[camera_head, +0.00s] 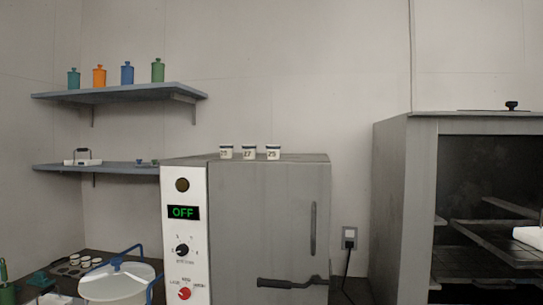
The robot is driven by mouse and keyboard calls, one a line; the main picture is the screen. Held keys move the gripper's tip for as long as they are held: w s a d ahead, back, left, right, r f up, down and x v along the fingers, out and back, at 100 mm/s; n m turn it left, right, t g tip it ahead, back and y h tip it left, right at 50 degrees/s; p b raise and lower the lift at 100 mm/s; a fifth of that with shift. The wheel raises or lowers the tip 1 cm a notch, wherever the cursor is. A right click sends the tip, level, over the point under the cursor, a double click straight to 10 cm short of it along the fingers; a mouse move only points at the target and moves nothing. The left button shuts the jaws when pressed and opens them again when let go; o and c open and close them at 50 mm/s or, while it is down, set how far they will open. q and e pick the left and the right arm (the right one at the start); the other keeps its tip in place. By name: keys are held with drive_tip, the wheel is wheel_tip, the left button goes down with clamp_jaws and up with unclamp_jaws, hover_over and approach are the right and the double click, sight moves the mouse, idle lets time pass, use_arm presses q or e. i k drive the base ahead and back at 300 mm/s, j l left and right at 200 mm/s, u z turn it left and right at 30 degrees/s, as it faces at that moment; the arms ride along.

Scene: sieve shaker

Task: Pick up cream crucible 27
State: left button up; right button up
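Cream crucible 27 (248,153) stands upright on top of the grey furnace (270,222), in the middle of a row of three similar cream crucibles with dark rims. Its label reads 27. One crucible (226,152) stands to its left; its number is hard to read. Another crucible (273,152), which seems to read 29, stands to its right. Small gaps separate them. Neither of my grippers is in view.
The furnace has a closed door with a handle (291,284) and a display reading OFF. A larger open oven (403,205) stands at the right. Shelves (135,94) with several coloured jars hang at the left.

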sight(249, 151)
drive_tip(key=z, duration=1.65)
drive_tip(key=u, duration=1.65)
drive_tip(key=i+j+z, duration=0.1)
drive_tip(key=z, duration=0.7)
drive_tip(key=j+z, duration=0.3)
drive_tip(key=j, duration=0.3)
drive_tip(key=j+z, duration=0.3)
drive_tip(key=j, duration=0.35)
drive_tip(key=k+j+z, duration=0.1)
drive_tip(key=j+z, duration=0.15)
drive_tip(key=j, duration=0.35)
